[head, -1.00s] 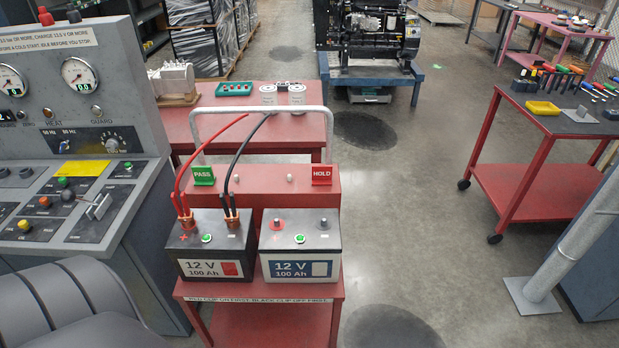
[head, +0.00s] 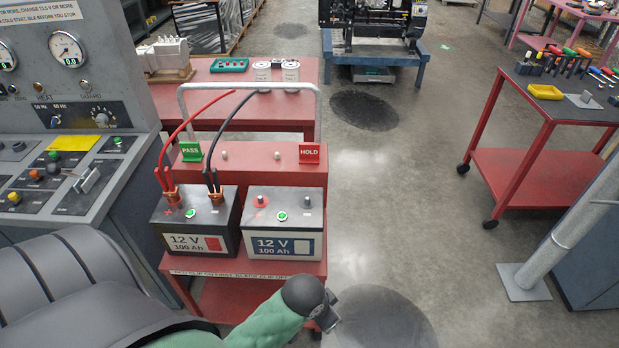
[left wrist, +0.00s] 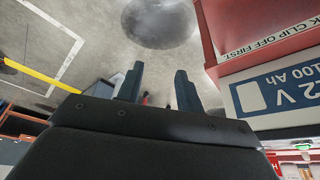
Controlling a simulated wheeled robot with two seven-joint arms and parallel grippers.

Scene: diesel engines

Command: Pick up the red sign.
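The red sign (head: 309,153), marked HOLD, stands upright at the right end of the red ledge behind the two batteries. In the left wrist view a small red piece that looks like this sign (left wrist: 303,147) shows at the lower right edge. My left gripper (head: 330,311) is low in front of the battery cart, nearer to me than the sign and well apart from it. In the left wrist view its two fingers (left wrist: 158,82) are spread with nothing between them. My right gripper is not in view.
A green PASS sign (head: 191,152) stands at the ledge's left end. A black battery (head: 196,222) with red and black cables and a white-sided battery (head: 284,225) sit on the red cart. A metal hoop (head: 318,105) rises around the ledge.

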